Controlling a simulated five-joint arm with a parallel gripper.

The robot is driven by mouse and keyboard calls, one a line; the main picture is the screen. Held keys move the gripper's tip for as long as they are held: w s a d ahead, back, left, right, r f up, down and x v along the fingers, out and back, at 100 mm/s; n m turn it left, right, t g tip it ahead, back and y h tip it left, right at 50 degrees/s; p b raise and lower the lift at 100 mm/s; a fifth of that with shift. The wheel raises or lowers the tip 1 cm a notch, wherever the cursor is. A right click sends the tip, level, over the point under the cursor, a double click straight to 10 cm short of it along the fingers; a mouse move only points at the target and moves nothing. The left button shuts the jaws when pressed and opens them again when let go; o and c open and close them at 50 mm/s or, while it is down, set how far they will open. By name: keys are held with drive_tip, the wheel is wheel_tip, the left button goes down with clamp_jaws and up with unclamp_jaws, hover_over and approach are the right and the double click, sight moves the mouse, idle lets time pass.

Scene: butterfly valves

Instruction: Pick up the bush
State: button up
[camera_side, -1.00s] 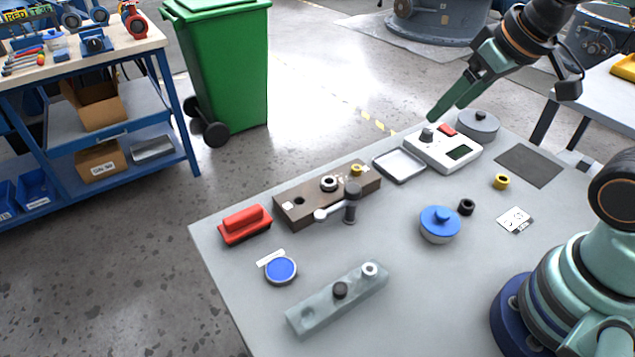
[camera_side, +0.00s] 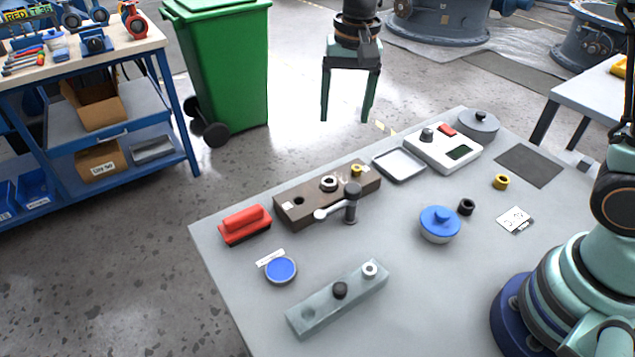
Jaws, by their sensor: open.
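Several small ring-shaped parts could be the bush, and I cannot tell which is meant. A yellow ring (camera_side: 501,181) and a black ring (camera_side: 466,206) stand on the right of the table. A silver ring (camera_side: 329,183) and a small yellow part (camera_side: 356,170) sit on the dark brown block (camera_side: 299,213). Another pale ring (camera_side: 370,268) sits on the grey block (camera_side: 322,314). My gripper (camera_side: 347,117) is open and empty, fingers pointing down, raised in the air and appearing beyond the table's far edge. It touches none of these parts.
A red-handled brush (camera_side: 246,224), a blue-lidded pot (camera_side: 440,224), a blue disc (camera_side: 281,270), a white scale (camera_side: 443,151), a shallow tray (camera_side: 399,165) and a grey round part (camera_side: 479,124) share the table. An upright dark tool (camera_side: 351,205) stands by the brown block.

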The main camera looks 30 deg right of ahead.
drive_tip(key=m+g, duration=0.1)
hover_over(329, 176)
drive_tip(key=a, duration=0.2)
wheel_tip(329, 176, down, 4)
drive_tip(key=f, duration=0.6)
drive_tip(key=shift+s+d+f, duration=0.2)
drive_tip(key=shift+s+f, duration=0.15)
drive_tip(key=shift+s, duration=0.05)
drive_tip(key=shift+s+d+f, duration=0.1)
drive_tip(key=shift+d+f, duration=0.1)
drive_tip(key=shift+f, duration=1.2)
drive_tip(key=shift+s+d+f, duration=0.1)
drive_tip(key=shift+d+f, duration=0.05)
drive_tip(key=shift+f, duration=1.2)
clamp_jaws()
